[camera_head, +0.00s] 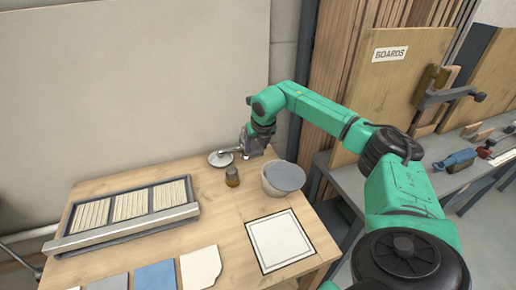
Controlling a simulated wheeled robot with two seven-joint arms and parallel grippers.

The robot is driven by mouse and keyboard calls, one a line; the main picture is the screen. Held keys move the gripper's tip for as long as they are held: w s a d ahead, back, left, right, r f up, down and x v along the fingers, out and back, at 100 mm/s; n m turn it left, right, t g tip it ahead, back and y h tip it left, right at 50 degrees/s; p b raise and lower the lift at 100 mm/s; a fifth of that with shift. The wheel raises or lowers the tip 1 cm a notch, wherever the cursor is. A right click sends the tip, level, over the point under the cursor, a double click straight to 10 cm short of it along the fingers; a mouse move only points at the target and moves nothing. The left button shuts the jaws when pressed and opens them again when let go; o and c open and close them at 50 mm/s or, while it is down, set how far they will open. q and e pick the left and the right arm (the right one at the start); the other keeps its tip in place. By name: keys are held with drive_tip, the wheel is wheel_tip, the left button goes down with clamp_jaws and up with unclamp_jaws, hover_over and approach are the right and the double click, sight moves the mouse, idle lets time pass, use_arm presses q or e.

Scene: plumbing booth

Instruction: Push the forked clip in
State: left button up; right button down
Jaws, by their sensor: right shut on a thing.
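My right gripper (241,153) reaches in from the right over the far edge of the wooden table (215,213). It is shut on a small light-grey piece that is too small to identify in this view. A pale round disc (221,159) lies at the table's back edge, just left of the gripper. A thin grey part runs between the disc and the gripper; I cannot tell whether they touch. I cannot make out a forked clip with certainty. My left gripper is not in view.
A slatted tray (122,212) lies left, a white framed square (279,240) at front right. Flat samples line the front. A grey bench (463,180) stands right.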

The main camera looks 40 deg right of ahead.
drive_tip(key=shift+s+r, duration=0.1)
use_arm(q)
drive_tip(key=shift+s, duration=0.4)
use_arm(e)
drive_tip(key=shift+c, duration=0.6)
unclamp_jaws()
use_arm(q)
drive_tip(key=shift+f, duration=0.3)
use_arm(e)
drive_tip(key=v, duration=1.4)
drive_tip(key=shift+a+r, duration=0.15)
drive_tip(key=shift+r, duration=0.05)
drive_tip(key=shift+s, duration=0.15)
